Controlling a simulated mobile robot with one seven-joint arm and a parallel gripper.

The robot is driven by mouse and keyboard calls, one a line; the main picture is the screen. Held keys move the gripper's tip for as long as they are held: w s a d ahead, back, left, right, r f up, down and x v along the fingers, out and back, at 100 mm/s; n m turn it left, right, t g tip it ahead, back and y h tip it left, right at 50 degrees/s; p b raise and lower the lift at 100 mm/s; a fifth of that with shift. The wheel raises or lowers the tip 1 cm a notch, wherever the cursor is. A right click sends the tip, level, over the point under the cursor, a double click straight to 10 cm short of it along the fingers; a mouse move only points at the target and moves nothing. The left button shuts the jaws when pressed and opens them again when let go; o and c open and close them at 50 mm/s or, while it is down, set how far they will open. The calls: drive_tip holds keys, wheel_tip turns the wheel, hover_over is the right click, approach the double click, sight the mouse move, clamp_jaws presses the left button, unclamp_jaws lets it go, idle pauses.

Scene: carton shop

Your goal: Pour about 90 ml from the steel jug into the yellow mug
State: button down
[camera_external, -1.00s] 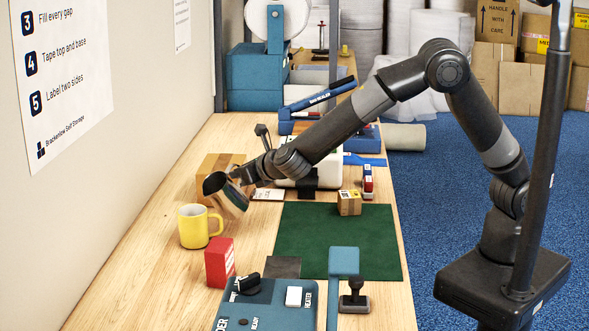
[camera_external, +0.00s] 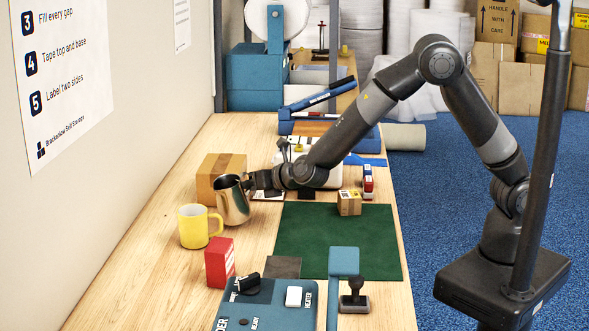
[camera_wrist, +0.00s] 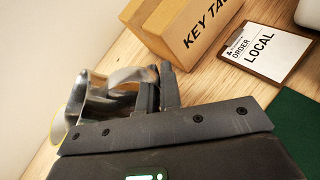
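The steel jug (camera_external: 233,204) is held nearly upright above the wooden bench, with a slight tilt. It is beside the yellow mug, up and to its right in the external view. My gripper (camera_external: 256,183) is shut on its handle; in the wrist view the dark fingers (camera_wrist: 158,90) close on the handle of the jug (camera_wrist: 96,98). The yellow mug (camera_external: 193,227) stands upright on the bench, its handle to the right. Only a thin yellow edge shows behind the jug in the wrist view. The liquid levels in jug and mug cannot be seen.
A cardboard box (camera_external: 220,172) stands just behind the jug. A red box (camera_external: 220,263) stands in front of the mug. A clipboard card (camera_wrist: 262,50) lies right of the cardboard box. A green mat (camera_external: 320,235) with a small carton (camera_external: 349,203) lies to the right.

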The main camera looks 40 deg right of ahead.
drive_tip(key=shift+w+d+f+m+y, duration=0.1)
drive_tip(key=shift+d+f+m+y, duration=0.2)
drive_tip(key=shift+f+m+y, duration=0.15)
drive_tip(key=shift+w+d+f+m+y, duration=0.1)
drive_tip(key=shift+d+f+m+y, duration=0.2)
drive_tip(key=shift+f, duration=0.25)
